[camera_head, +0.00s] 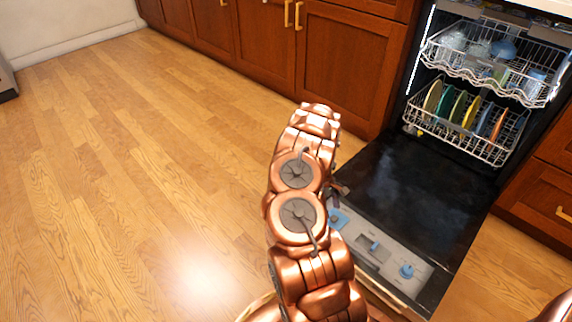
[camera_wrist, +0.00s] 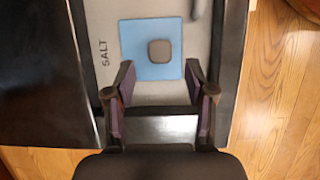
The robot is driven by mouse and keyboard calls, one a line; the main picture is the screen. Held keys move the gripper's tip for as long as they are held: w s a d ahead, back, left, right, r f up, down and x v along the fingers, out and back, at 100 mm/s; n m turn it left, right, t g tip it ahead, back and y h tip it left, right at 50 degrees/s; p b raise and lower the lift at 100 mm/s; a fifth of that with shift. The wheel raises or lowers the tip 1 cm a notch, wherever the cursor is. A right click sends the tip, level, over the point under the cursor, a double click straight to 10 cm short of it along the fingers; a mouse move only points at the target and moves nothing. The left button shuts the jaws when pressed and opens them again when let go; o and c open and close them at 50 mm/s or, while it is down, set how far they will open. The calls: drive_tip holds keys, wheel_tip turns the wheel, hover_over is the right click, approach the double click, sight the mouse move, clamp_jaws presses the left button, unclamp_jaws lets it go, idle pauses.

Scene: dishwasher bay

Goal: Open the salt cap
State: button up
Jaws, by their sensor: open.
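The salt cap (camera_wrist: 135,40) is a flat light-blue square with a rounded grey knob in its middle, beside the word SALT on the grey panel. The cap also shows as a blue patch in the head view (camera_head: 338,219), next to my arm. My gripper (camera_wrist: 159,72) is open, with its dark fingers apart and nothing between them that it holds. The fingertips reach over the lower left and lower right corners of the cap, and the knob lies just ahead of the gap. I cannot tell whether the fingers touch the cap. In the head view the gripper is mostly hidden by my arm.
The dishwasher door (camera_head: 415,190) is folded down, with two more blue knobs (camera_head: 374,246) (camera_head: 406,271) on its panel. The lower rack (camera_head: 465,135) holds several plates and the upper rack (camera_head: 490,65) holds dishes. Wood floor (camera_head: 130,190) is clear at left.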

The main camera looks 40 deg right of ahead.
drive_tip(key=w+a+r+p, duration=0.4)
drive_tip(key=w+a+r, duration=0.1)
drive_tip(key=r, duration=0.6)
drive_tip(key=w+a+r+t+p, duration=0.1)
drive_tip(key=w+a+r+p, duration=0.3)
drive_tip(key=a+r, duration=0.3)
wheel_tip(320, 180, up, 5)
drive_tip(key=shift+w+f+n+y, duration=0.15)
drive_tip(key=shift+w+n+y, duration=0.25)
drive_tip(key=shift+w, duration=0.2)
